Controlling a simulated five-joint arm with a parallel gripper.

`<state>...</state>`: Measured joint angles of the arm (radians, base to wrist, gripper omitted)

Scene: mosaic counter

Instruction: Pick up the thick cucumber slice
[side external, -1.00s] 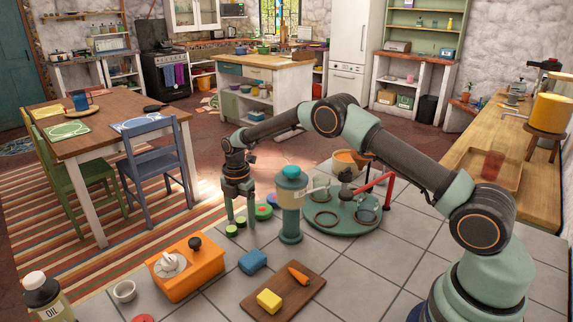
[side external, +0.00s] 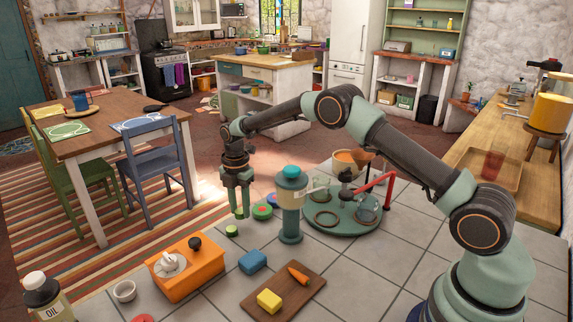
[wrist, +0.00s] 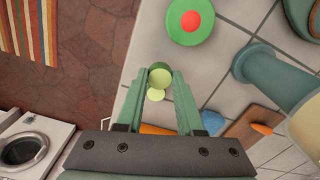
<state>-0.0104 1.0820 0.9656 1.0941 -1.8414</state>
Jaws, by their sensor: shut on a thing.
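My gripper (side external: 240,212) points down at the far edge of the tiled counter. Its two green fingers are shut on a thick cucumber slice (wrist: 160,74), pale green on its face with a darker green rim. In the wrist view the slice sits between the fingertips (wrist: 160,79). In the side view the fingers mostly hide it. A second, smaller-looking cucumber slice (side external: 232,230) lies on the counter just in front of the gripper. It also shows in the wrist view (wrist: 155,95), partly overlapped by the held slice.
A green disc with a red centre (side external: 262,212) lies right of the gripper, beside a teal canister (side external: 290,215). An orange appliance (side external: 190,275), a blue block (side external: 253,261) and a cutting board (side external: 290,301) stand nearer. The counter's edge is close on the left.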

